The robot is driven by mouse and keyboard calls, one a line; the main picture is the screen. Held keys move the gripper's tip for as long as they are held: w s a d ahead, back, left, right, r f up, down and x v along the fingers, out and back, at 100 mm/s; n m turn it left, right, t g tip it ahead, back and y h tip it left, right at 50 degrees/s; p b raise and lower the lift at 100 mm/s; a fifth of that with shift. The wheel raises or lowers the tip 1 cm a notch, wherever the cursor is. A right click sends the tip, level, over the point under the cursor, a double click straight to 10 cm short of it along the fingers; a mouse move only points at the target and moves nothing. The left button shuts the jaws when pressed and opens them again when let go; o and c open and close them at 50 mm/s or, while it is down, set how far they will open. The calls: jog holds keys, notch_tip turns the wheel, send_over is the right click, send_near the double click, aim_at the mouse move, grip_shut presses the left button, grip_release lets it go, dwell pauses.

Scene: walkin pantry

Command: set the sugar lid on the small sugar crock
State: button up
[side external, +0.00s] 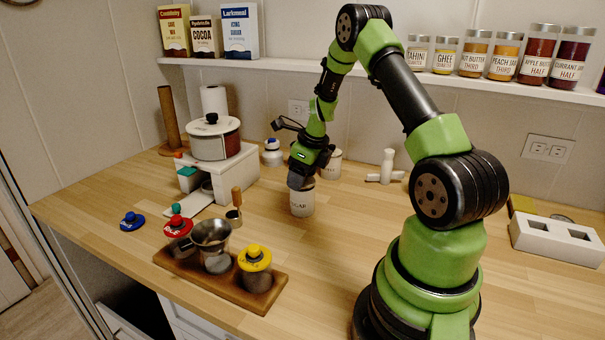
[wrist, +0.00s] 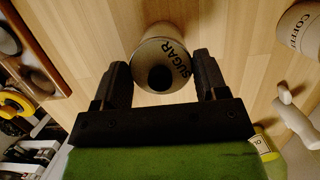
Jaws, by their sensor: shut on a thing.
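The small sugar crock (side external: 302,204) is a pale cylinder lettered SUGAR, upright on the wooden counter. My gripper (side external: 301,184) points down right at the top of the crock and hides its rim in the side view. In the wrist view, the two black fingers of my gripper (wrist: 160,72) stand on either side of a round piece with a dark centre, which appears to be the sugar lid (wrist: 160,77). They are shut on it. The crock (wrist: 155,34) lies in line behind it. Whether lid and rim touch cannot be told.
A white COFFEE crock (wrist: 300,28) stands close behind. A wooden tray (side external: 194,272) with several jars is at the front left; a blue lid (side external: 132,221) lies beyond it. A white stand (side external: 226,172) holds a pot.

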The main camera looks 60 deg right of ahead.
jog(key=shift+f, duration=0.35)
jog(key=o, duration=1)
jog(key=shift+o, duration=0.3)
jog(key=shift+r, duration=0.15)
jog(key=shift+r, duration=3.35)
